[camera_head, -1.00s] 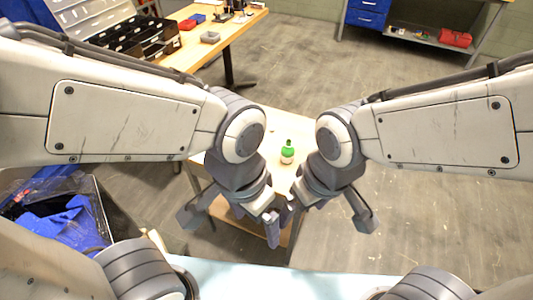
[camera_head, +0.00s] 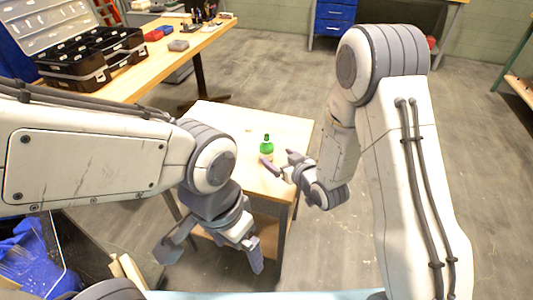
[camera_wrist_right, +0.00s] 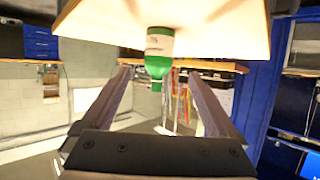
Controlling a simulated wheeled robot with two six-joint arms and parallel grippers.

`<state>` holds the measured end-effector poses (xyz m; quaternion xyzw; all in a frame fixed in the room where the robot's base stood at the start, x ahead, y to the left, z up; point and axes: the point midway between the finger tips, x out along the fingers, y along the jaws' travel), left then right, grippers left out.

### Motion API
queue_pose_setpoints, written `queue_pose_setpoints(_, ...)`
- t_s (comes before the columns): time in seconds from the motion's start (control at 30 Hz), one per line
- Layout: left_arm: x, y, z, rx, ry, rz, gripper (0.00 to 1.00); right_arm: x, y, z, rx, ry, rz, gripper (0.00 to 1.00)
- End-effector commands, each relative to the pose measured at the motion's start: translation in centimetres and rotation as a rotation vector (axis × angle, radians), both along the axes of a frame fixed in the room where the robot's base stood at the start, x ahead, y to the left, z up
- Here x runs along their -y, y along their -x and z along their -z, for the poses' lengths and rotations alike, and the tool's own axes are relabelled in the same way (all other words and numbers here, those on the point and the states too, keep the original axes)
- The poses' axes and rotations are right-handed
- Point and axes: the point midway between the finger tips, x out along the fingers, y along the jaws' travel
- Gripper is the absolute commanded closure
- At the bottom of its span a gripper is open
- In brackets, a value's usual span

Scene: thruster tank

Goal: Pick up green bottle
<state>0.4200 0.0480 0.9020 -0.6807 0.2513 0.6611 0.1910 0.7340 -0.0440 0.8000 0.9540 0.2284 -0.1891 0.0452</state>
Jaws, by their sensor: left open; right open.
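The green bottle (camera_head: 267,145) with a pale label stands upright on the small wooden table. My right gripper (camera_head: 279,160) is open, at the bottle's near right side in the head view, with its fingers pointing towards it. In the right wrist view, which is upside down, the bottle (camera_wrist_right: 159,58) appears neck down between the open right fingers (camera_wrist_right: 158,76), a little beyond their tips. Whether a finger touches it cannot be told. My left gripper (camera_head: 212,255) is open and empty, low at the near left of the table.
The small table (camera_head: 225,115) is otherwise nearly bare. A longer workbench (camera_head: 130,85) with an open black tool case (camera_head: 75,65) stands at the upper left. A blue drawer cabinet (camera_head: 333,22) stands at the back. The floor right of the table is clear.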

Motion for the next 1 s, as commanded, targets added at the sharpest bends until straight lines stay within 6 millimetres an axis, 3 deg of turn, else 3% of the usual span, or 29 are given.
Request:
queue_pose_setpoints(0.63, 0.0, 0.0, -0.5, 0.0, 0.0, 0.0, 0.07, -3.3, -6.7, 3.1, 0.0, 0.0, -0.002, 0.07)
queue_pose_setpoints(0.97, 0.0, 0.0, -0.5, 0.0, 0.0, 0.0, 0.07, -3.6, -7.4, 3.4, -0.002, 0.001, 0.0, 0.07)
queue_pose_setpoints(1.0, 0.0, 0.0, -0.5, 0.0, 0.0, 0.0, 0.07, -3.6, -7.4, 3.4, -0.002, 0.001, 0.0, 0.18)
